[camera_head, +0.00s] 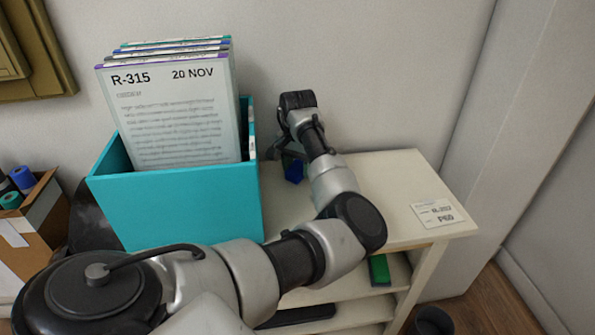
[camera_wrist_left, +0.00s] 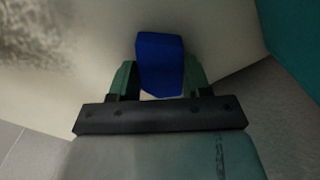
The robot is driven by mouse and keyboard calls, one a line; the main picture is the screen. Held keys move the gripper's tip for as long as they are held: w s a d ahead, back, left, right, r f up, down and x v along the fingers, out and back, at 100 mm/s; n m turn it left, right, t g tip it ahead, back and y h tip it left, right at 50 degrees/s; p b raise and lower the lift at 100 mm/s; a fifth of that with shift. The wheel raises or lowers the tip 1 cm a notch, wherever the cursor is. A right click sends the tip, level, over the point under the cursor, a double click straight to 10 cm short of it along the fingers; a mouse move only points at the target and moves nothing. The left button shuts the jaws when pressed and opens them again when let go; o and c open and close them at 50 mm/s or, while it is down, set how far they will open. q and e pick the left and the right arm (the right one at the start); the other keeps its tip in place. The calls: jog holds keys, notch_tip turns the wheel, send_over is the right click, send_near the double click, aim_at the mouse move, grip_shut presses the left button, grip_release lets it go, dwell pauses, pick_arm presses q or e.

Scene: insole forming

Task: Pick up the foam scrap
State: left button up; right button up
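The foam scrap is a small dark blue block; in the head view the foam scrap (camera_head: 294,172) shows at the back of the cream shelf unit's top (camera_head: 388,185), right of the teal box. My left gripper (camera_head: 287,163) is there, pointing down, partly hidden by its own wrist. In the left wrist view the foam scrap (camera_wrist_left: 160,62) sits between the green-padded fingers of my left gripper (camera_wrist_left: 160,78). Both fingers appear to touch its sides, with no clear gap. Whether it rests on the top or is lifted I cannot tell. My right gripper is not in view.
The teal box (camera_head: 185,208) with upright document folders (camera_head: 170,115) stands close left of my left gripper. A white label card (camera_head: 433,213) lies at the right front corner. A green block (camera_head: 379,269) is on the shelf below.

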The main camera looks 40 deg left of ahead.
pick_arm(q)
jog(key=shift+c, duration=1.1)
